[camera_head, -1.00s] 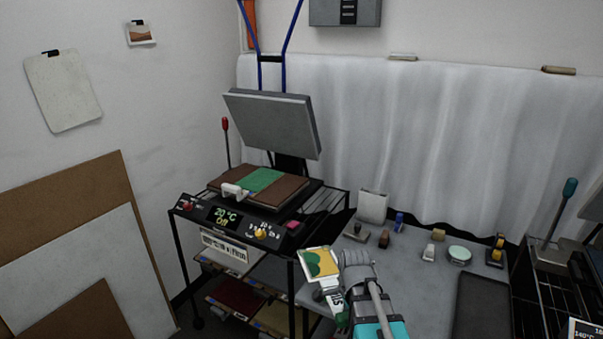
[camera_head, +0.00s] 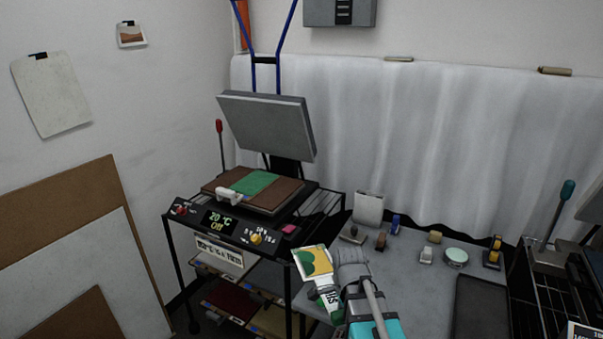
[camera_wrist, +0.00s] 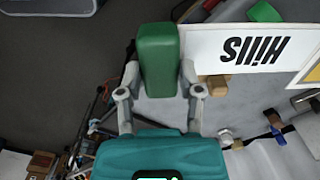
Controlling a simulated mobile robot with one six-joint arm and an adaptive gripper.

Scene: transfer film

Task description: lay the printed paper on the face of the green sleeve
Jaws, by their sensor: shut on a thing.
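The green sleeve (camera_head: 254,183) lies on the brown lower bed of the open press, at the left of the head view. The printed paper (camera_head: 313,262), with a green and yellow picture, is in front of and below the press. In the wrist view its white strip (camera_wrist: 245,46) reads "Hills" upside down. My gripper (camera_wrist: 158,92) is shut on a green block (camera_wrist: 158,60) beside that strip, and the paper goes along with it. The join of block and strip is not clear. My gripper (camera_head: 338,305) is to the right of and below the sleeve, apart from it.
The press's grey upper plate (camera_head: 265,125) is raised and tilted above the bed. A white piece (camera_head: 229,196) sits at the bed's front edge. The display (camera_head: 219,222) reads 20 °C, Off. Small tools and a roller (camera_head: 380,241) stand on the grey table to the right.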

